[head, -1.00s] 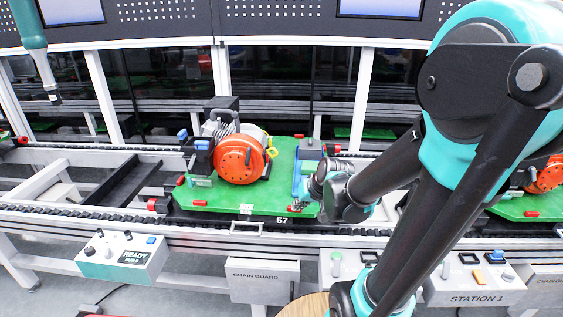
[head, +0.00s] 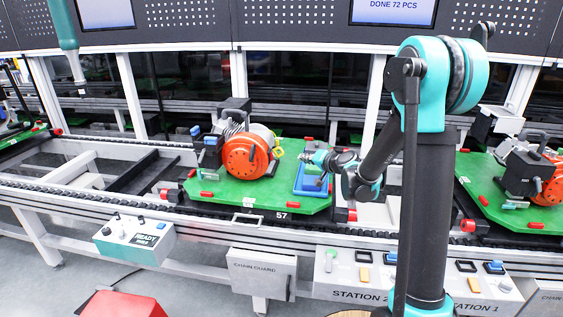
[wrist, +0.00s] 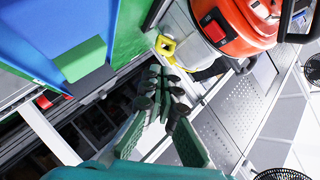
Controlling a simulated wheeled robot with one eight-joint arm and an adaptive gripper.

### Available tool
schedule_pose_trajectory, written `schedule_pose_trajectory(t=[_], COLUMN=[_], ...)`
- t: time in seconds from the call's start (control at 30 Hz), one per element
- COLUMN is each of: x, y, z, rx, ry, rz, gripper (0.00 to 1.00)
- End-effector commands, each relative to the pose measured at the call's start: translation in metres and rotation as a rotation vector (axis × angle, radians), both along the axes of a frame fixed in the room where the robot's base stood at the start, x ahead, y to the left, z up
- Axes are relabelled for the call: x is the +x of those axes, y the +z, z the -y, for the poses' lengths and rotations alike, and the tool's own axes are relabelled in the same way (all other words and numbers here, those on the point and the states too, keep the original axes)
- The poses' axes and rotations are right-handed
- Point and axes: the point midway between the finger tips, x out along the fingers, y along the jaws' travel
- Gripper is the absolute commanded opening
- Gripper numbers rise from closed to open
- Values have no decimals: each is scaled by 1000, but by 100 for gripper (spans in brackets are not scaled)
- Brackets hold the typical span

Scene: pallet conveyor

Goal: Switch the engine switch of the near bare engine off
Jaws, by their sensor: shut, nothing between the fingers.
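An orange-red engine (head: 246,155) stands upright on the green pallet marked 57 (head: 250,203) in the head view. In the wrist view the same engine (wrist: 250,22) fills the upper right, with a small red switch on a black plate (wrist: 214,28) on its side. A yellow handle (wrist: 166,46) sticks out beside it. My gripper (head: 310,157) is right of the engine, above the pallet's right part and apart from the engine. Its fingers (wrist: 163,80) are shut and empty, with the tips near the yellow handle in the picture. The switch's position is too small to tell.
A blue tray (head: 313,188) sits on the pallet close under my gripper. Another orange engine (head: 541,183) stands on a second green pallet at the right. Control boxes (head: 135,241) line the conveyor's front. A red box (head: 120,305) is at the lower left.

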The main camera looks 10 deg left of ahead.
Motion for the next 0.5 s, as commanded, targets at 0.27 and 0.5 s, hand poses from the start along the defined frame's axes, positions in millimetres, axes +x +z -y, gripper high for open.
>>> schedule_pose_trajectory(t=[0.27, 0.5], x=[1, 1], y=[0, -1], z=[-1, -6], rx=[5, 3], ry=[-1, 0], rz=[1, 0], gripper=[0, 0])
